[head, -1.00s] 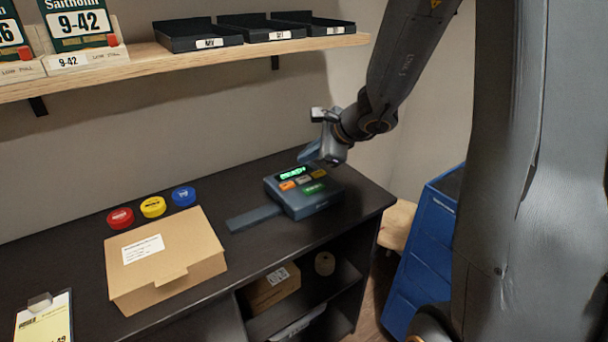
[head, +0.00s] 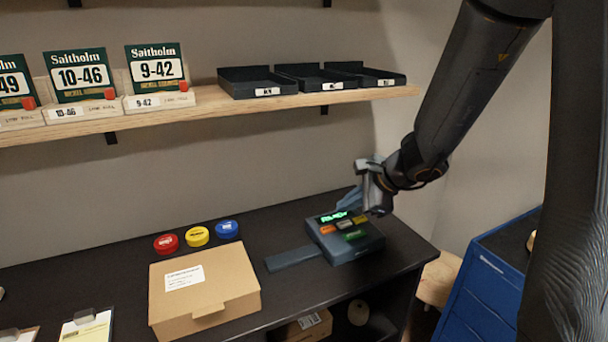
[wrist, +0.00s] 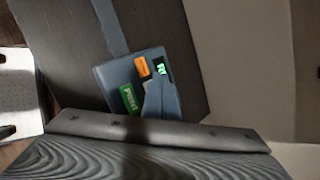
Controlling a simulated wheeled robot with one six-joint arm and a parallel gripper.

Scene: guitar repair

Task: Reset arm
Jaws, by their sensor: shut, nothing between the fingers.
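My gripper (head: 352,203) is shut and empty. In the head view it hangs just above and behind the blue-grey label device (head: 345,237), near its lit green display. The device has orange, grey, yellow and green buttons. In the wrist view the device (wrist: 112,80) lies on the dark desk, and the closed blue-grey fingers (wrist: 158,98) cover part of its top. I cannot tell from these views whether the fingers touch it.
A cardboard box (head: 205,285) and red (head: 166,244), yellow (head: 197,236) and blue (head: 227,229) round tins stand left of the device. A wooden shelf (head: 210,105) with string packs and black trays (head: 257,82) runs above. A blue cabinet (head: 490,280) stands at the right.

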